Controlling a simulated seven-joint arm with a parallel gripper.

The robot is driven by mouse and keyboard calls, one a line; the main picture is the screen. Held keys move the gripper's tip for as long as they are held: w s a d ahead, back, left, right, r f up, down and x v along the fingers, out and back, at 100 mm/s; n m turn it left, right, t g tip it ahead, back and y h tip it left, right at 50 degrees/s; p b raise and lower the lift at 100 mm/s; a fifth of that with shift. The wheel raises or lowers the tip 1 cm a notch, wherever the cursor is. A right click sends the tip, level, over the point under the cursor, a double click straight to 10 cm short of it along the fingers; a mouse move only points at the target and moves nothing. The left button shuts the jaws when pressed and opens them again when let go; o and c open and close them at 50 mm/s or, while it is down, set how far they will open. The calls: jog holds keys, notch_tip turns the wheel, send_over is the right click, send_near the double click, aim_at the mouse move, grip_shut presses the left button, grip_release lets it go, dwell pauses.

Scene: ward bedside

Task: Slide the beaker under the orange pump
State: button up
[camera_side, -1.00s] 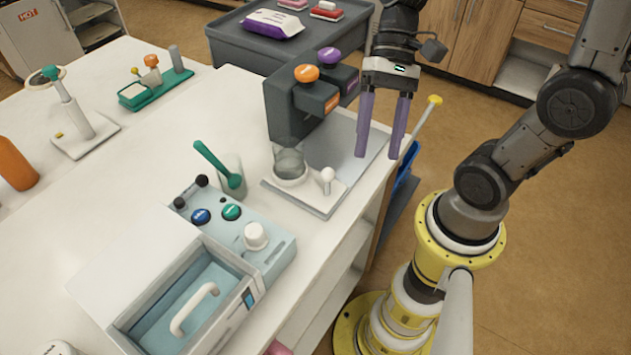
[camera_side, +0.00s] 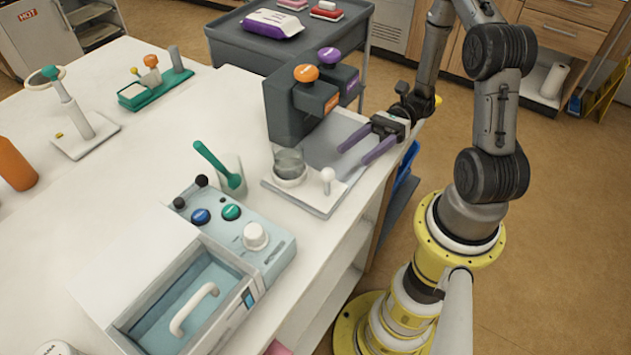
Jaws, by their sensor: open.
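A clear glass beaker (camera_side: 289,163) stands upright on a white carriage with a round white knob (camera_side: 327,175), at the front left of a grey metal tray (camera_side: 347,131). The orange pump (camera_side: 306,73) tops a dark dispenser block behind the beaker. The purple pump (camera_side: 329,56) is beside it, farther back. My gripper (camera_side: 354,155) has purple fingers and is open and empty. It points left, tilted over the tray's right side, to the right of the beaker and apart from it. The knob is below and left of its fingertips.
A light blue device (camera_side: 233,234) with buttons and an open-topped bin stands left of the tray. A cup with a green-handled tool (camera_side: 232,178) stands near the beaker. The table's edge runs just right of the tray. A dark cart (camera_side: 235,45) is behind.

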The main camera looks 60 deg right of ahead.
aim_at(323, 179)
jog(key=a, duration=0.4)
jog(key=w+a, duration=0.1)
jog(key=a, duration=0.3)
jog(key=w+a, duration=0.1)
jog(key=a, duration=0.3)
jog(key=shift+w+a, duration=0.2)
jog(key=shift+a, duration=0.05)
grip_shut()
dwell(1.0)
